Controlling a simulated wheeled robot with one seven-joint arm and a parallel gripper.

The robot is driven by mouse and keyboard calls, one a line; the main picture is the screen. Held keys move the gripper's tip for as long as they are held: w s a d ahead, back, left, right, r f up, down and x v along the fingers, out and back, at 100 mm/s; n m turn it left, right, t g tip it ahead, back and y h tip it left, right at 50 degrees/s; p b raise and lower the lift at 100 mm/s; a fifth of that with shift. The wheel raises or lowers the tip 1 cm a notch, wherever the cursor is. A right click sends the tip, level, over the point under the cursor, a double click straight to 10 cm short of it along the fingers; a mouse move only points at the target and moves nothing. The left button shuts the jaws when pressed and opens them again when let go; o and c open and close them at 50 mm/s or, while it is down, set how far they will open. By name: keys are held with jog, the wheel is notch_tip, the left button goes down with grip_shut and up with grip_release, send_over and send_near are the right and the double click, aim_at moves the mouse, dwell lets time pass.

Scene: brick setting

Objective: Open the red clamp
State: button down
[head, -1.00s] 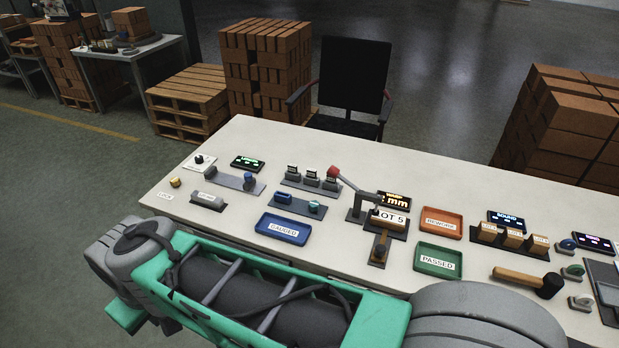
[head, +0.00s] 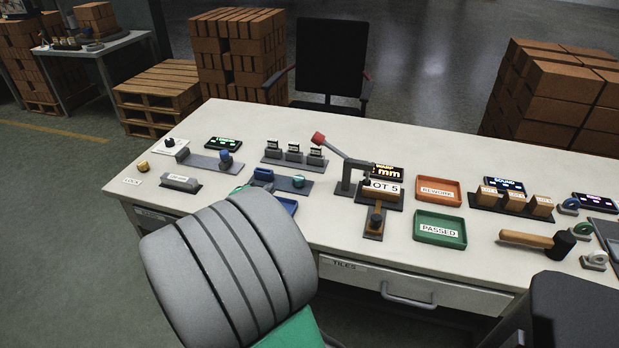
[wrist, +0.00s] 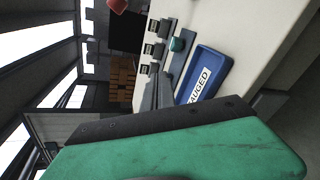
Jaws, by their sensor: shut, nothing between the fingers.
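The clamp (head: 346,174) stands right of centre on the white bench in the head view, a grey frame with a long lever ending in a red grip (head: 318,138). The lever slants up to the left. The clamp's arm reaches over a block labelled LOT 5 (head: 383,188); whether it presses on the block is not clear. In the wrist view only the red grip (wrist: 117,5) shows, at the top edge. My gripper (wrist: 155,96) shows in the wrist view, shut and empty, apart from the clamp. In the head view my gripper is not visible.
A blue tray (wrist: 207,77), a teal knob (wrist: 177,44) and a row of small blocks (head: 293,153) lie left of the clamp. Right of it are an orange tray (head: 438,188), a green tray (head: 440,230) and a mallet (head: 540,241). A drawer (head: 400,285) faces front.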

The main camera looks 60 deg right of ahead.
aim_at(330, 147)
jog(key=s+d+n+h, duration=0.1)
jog(key=s+d+n+h+b, duration=0.1)
jog(key=n, duration=0.1)
jog(key=s+d+n+h, duration=0.1)
jog(key=s+d+n, duration=0.1)
jog(key=shift+f+b, duration=0.25)
jog(key=shift+b, duration=0.05)
jog(key=d+r+n+p, duration=0.1)
jog(key=d+r, duration=0.3)
jog(key=d, duration=0.7)
jog(key=shift+s+d+h, duration=0.15)
jog(key=shift+d+h, duration=0.05)
jog(key=shift+h, duration=0.1)
jog(key=shift+s+r, duration=0.1)
jog(key=shift+r, duration=0.1)
